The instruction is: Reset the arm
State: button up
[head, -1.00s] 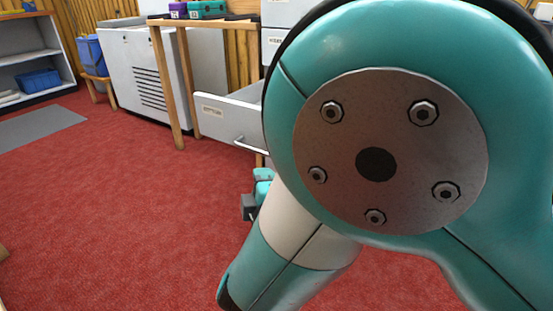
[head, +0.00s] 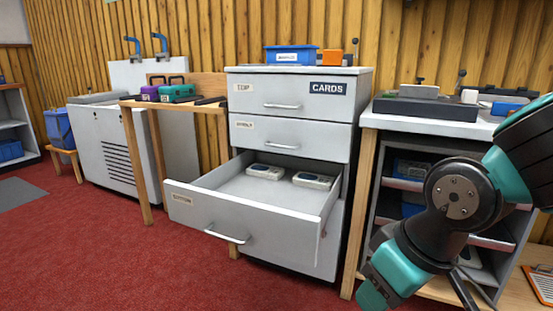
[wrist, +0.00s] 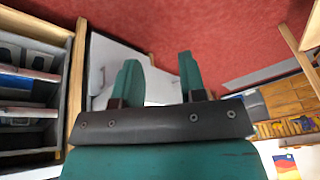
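My arm (head: 455,195), teal and black, is folded at the right of the head view, in front of the right-hand shelf unit. Its lower end runs out of the bottom of the picture, and I cannot make out my gripper's fingers there. In the wrist view my gripper (wrist: 159,65) shows two teal fingers standing apart with nothing between them. Red carpet and a pale surface lie behind the fingers.
A grey drawer cabinet (head: 290,136) has its bottom drawer (head: 250,222) pulled out, holding two pale devices (head: 265,171). A shelf unit (head: 430,122) stands to the right. A wooden table (head: 130,104) and a white machine (head: 115,150) stand left. Carpet (head: 90,250) is clear at lower left.

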jog(key=s+d+r+g+y+p, duration=0.1)
jog(key=s+r+g+p, duration=0.15)
jog(key=s+r, duration=0.45)
notch_tip(320, 180, up, 36)
jog(key=s+p, duration=0.1)
jog(key=p, duration=3.5)
jog(key=shift+f+n, duration=0.2)
jog(key=shift+n, duration=0.1)
